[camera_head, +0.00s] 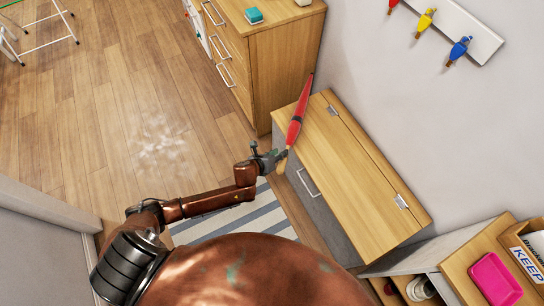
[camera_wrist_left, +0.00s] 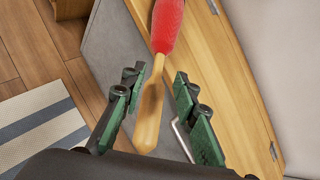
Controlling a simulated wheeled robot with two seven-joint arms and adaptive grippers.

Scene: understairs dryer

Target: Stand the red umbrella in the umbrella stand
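The red umbrella (camera_head: 296,118) lies across the far end of a wooden bench top (camera_head: 345,165), its wooden handle sticking out past the front edge. In the left wrist view, its red part (camera_wrist_left: 167,25) is at the top and its handle (camera_wrist_left: 149,115) points down between my fingers. My left gripper (camera_head: 270,157) is at the handle. In the left wrist view it is open (camera_wrist_left: 158,78), with a finger on either side of the handle and visible gaps. My right gripper is not in view. I cannot make out an umbrella stand in either view.
A wooden drawer cabinet (camera_head: 285,60) stands just beyond the bench. A striped rug (camera_head: 240,217) lies on the floor before it. A shelf unit (camera_head: 450,262) with a pink tray (camera_head: 495,279) is at the lower right. Wall hooks (camera_head: 458,50) are above.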

